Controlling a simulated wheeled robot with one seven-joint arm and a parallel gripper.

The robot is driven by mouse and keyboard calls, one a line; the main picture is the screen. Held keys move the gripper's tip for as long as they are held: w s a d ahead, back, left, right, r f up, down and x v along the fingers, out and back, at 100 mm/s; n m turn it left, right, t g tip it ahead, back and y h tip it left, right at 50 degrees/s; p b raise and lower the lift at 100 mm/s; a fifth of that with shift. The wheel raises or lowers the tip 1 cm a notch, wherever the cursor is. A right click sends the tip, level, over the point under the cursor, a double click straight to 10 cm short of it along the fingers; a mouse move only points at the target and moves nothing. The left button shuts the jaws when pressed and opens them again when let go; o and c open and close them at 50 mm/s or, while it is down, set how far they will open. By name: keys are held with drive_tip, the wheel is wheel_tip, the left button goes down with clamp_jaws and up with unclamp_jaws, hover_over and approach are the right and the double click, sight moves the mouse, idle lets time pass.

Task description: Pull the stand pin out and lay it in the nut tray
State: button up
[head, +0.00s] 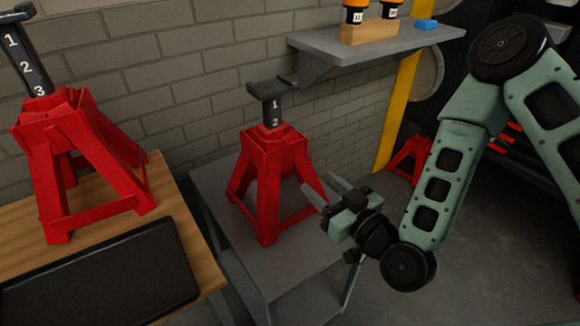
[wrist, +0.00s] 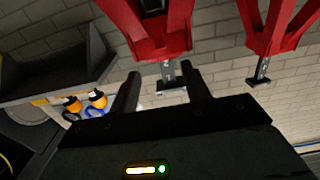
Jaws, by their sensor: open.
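A red jack stand (head: 268,180) with a black post marked 1 and 2 (head: 272,108) stands upright on a grey table. My gripper (head: 322,188) is open and empty, just right of this stand's legs in the head view. In the wrist view, which is upside down, the stand (wrist: 150,35) and its post (wrist: 168,78) show beyond and between my open fingers (wrist: 160,75). A second red stand (head: 75,160), its post marked 1, 2 and 3, stands on a wooden bench. I cannot make out a pin on either stand, nor surely identify the nut tray.
A dark flat rectangular panel or tray (head: 100,278) lies on the wooden bench (head: 178,212). A grey wall shelf (head: 385,48) holds orange-and-black bottles in a wooden block (head: 368,32) and a blue item (head: 426,25). Another red stand (head: 408,160) is on the floor behind my arm.

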sight(287, 154)
drive_tip(key=p+x, duration=0.1)
drive_tip(key=x, duration=1.1)
drive_tip(key=shift+w+a, duration=0.1)
drive_tip(key=shift+a, duration=0.05)
drive_tip(key=shift+c, duration=0.4)
drive_tip(key=shift+r, duration=0.1)
clamp_jaws()
